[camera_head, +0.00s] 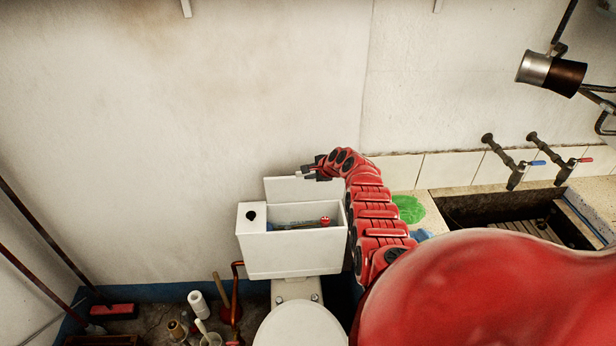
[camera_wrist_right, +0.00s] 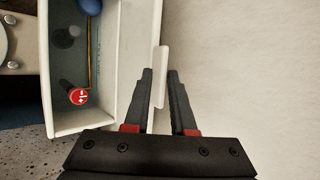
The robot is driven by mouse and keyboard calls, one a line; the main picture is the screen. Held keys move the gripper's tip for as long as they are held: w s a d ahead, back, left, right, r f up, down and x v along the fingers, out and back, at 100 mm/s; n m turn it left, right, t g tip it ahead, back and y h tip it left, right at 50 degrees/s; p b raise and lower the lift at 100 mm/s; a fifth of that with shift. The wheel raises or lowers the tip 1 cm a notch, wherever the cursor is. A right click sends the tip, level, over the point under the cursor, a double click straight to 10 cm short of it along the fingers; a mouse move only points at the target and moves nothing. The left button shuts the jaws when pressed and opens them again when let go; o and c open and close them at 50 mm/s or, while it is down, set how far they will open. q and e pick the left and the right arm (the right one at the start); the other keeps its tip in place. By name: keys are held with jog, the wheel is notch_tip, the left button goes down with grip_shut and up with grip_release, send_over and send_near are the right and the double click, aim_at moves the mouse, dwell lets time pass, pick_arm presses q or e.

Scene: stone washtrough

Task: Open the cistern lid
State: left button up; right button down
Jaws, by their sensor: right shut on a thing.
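The white cistern (camera_head: 292,257) stands against the wall behind the toilet bowl, and its top is open. Its inside shows, with a red-capped fitting (camera_head: 325,221). The cistern lid (camera_head: 285,188) is raised upright at the cistern's back edge, near the wall. My right gripper (camera_head: 311,173) is at the lid's upper right edge. In the right wrist view the lid (camera_wrist_right: 160,72) shows nearly edge-on between the fingers of my right gripper (camera_wrist_right: 160,80), which is shut on it. My left gripper is not in view.
The toilet bowl (camera_head: 300,328) is below the cistern. A plunger (camera_head: 222,293), a white roll (camera_head: 198,304) and a red pipe (camera_head: 235,290) stand to its left. A stone trough (camera_head: 510,213) with two taps is at right, with a green cloth-like thing (camera_head: 408,208) beside it.

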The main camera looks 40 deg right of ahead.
jog(key=shift+w+d, duration=0.2)
jog(key=shift+w, duration=0.05)
dwell(0.4)
jog(key=c, duration=1.1)
grip_release()
jog(key=shift+o, duration=0.8)
jog(key=shift+w+f, duration=0.1)
jog(key=shift+w+d, duration=0.1)
